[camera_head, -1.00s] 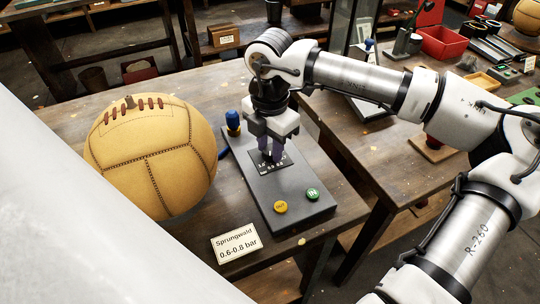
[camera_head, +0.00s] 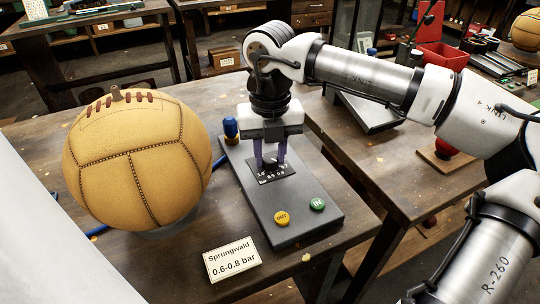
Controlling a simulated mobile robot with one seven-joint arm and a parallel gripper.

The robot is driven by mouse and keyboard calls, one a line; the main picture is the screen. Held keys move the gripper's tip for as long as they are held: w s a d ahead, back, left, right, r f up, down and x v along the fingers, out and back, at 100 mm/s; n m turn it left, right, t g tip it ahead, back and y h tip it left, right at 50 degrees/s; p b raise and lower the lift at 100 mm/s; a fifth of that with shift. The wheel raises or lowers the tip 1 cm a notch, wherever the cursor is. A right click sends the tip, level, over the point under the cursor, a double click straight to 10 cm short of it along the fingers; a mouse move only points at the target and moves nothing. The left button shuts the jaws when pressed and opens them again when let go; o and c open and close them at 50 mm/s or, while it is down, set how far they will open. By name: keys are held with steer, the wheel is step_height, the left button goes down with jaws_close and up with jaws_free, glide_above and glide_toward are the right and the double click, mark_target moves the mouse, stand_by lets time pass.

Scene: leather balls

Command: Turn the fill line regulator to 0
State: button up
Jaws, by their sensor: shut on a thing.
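The fill line regulator is on a grey control box (camera_head: 300,207) on the wooden table. Its black scale plate (camera_head: 283,174) carries small white numbers that are too small to read surely. My gripper (camera_head: 270,162) points straight down over the plate, with its two purple fingers on either side of the regulator knob. It is shut on the knob, which is mostly hidden between the fingers, so its setting cannot be told. A yellow OUT button (camera_head: 282,218) and a green IN button (camera_head: 317,204) are on the box's near end.
A tan leather ball (camera_head: 135,160) stands left of the box. A blue-topped fitting (camera_head: 231,128) is at the box's far left corner. A card (camera_head: 232,260) reading "Sprungwald 0.6-0.8 bar" lies in front. Another table with a red bin (camera_head: 442,56) is at right.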

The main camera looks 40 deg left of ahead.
steer(key=n, duration=0.3)
steer(key=shift+n+b, duration=0.3)
steer(key=shift+n, duration=0.1)
steer(key=n, duration=0.3)
steer(key=shift+n, duration=0.3)
steer(key=n, duration=0.3)
steer(key=shift+n, duration=0.3)
steer(key=n, duration=1.1)
steer(key=shift+n, duration=0.4)
steer(key=n, duration=0.3)
steer(key=shift+n, duration=2.2)
